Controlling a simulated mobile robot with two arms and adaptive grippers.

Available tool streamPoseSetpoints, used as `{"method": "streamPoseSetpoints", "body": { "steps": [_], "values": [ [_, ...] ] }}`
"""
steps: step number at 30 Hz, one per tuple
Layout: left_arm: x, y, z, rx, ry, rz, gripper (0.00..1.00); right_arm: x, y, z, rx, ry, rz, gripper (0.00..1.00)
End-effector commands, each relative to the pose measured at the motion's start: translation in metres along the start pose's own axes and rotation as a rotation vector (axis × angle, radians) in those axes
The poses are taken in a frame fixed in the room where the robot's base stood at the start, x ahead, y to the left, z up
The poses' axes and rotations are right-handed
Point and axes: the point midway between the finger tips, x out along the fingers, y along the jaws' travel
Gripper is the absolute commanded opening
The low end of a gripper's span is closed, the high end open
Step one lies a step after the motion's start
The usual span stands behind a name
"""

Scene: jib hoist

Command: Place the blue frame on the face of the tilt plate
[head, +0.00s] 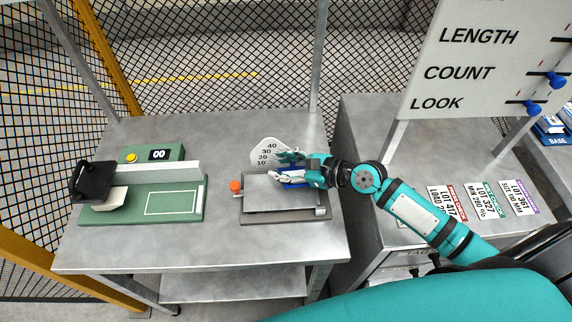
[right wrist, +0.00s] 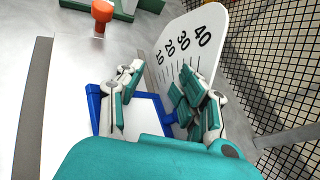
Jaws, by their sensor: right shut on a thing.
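The tilt plate (head: 262,193) is a flat grey plate on a dark base, with an orange knob (head: 235,187) at its left and an angle scale (head: 268,152) behind it. The blue frame (head: 293,181) is at the plate's upper right part, partly hidden by my right gripper (head: 288,166). In the right wrist view the blue frame (right wrist: 94,103) lies between the fingers of my right gripper (right wrist: 160,88), which is shut on it. The frame is over or against the plate face (right wrist: 78,65); I cannot tell if they touch. My left gripper is not in view.
A green device (head: 130,205) with a black handle (head: 92,180) and a counter box (head: 158,154) stands at the table's left. A cabinet (head: 362,120) with lot cards (head: 483,207) and a sign board (head: 470,70) is at right. Mesh fencing stands behind.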

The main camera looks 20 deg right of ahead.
Motion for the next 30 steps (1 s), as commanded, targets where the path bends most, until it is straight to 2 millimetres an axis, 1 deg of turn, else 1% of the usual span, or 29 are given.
{"method": "streamPoseSetpoints", "body": {
  "steps": [1,5,12,15,18,21,24,30],
  "values": [
    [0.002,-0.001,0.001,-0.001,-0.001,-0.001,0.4,-0.002,0.014,-0.023,0.024,0.046,0.033,0.29],
    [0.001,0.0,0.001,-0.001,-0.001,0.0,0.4,-0.018,0.013,-0.021,0.022,0.044,0.031,0.29],
    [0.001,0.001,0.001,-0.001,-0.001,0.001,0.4,-0.07,0.008,-0.011,0.01,0.027,0.019,0.29],
    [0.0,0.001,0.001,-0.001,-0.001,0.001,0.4,-0.089,0.006,-0.007,0.006,0.018,0.013,0.29],
    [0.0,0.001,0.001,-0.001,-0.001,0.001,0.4,-0.103,0.004,-0.004,0.004,0.011,0.009,0.29],
    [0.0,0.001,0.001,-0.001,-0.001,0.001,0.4,-0.112,0.003,-0.001,0.001,0.006,0.005,0.29],
    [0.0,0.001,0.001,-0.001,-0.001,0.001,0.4,-0.117,0.002,0.0,-0.002,0.003,0.004,0.29],
    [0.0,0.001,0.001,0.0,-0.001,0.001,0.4,-0.118,0.001,0.002,-0.003,0.0,0.002,0.29]
  ]
}}
